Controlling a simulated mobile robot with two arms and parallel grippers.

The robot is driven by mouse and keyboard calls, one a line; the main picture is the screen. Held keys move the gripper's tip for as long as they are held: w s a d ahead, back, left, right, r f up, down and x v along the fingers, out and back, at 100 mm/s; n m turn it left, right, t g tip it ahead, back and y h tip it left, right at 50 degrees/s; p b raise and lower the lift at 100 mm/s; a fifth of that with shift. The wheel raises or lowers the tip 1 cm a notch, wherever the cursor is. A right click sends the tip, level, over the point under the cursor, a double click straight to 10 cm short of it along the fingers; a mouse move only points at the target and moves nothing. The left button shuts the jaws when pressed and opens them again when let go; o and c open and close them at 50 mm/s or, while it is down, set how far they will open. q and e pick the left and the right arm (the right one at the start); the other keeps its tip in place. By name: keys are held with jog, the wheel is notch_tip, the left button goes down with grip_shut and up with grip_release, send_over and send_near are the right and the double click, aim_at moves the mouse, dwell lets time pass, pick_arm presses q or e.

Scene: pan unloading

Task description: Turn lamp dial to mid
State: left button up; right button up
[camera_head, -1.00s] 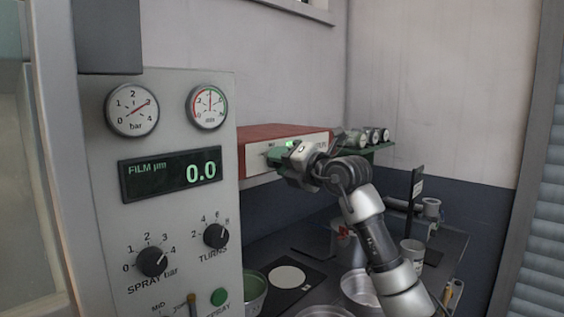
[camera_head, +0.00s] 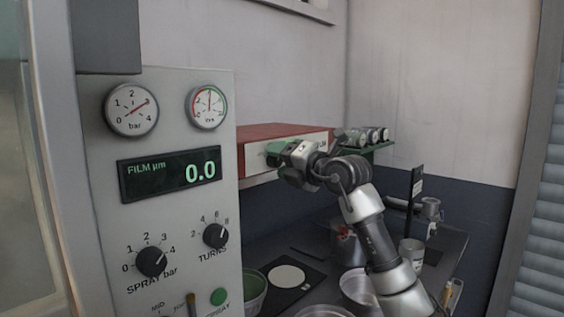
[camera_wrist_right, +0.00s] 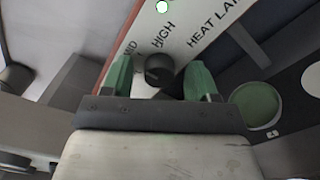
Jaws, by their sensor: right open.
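The heat lamp box (camera_head: 284,134), with a red top and pale front, is on the back wall in the head view. In the right wrist view its panel (camera_wrist_right: 190,35) reads MID, HIGH and HEAT LAMP. The black lamp dial (camera_wrist_right: 158,69) sits on that panel; its pointer setting is not clear. My right gripper (camera_wrist_right: 160,75) is open, with one green fingertip on each side of the dial and a gap to each. In the head view my right gripper (camera_head: 276,154) is at the box's front and hides the dial. My left gripper is not in view.
A grey control panel (camera_head: 165,220) with gauges, knobs and a FILM display reading 0.0 stands at the left. Below are a dark bench (camera_head: 445,262), a green-lined bowl (camera_head: 254,288) and metal pans (camera_head: 355,285). Small gauges (camera_head: 365,136) sit right of the box.

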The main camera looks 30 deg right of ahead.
jog(key=b+v, duration=0.3)
jog(key=v, duration=0.7)
jog(key=shift+s+d+b, duration=0.2)
jog(key=shift+s+b, duration=0.15)
jog(key=shift+b, duration=0.05)
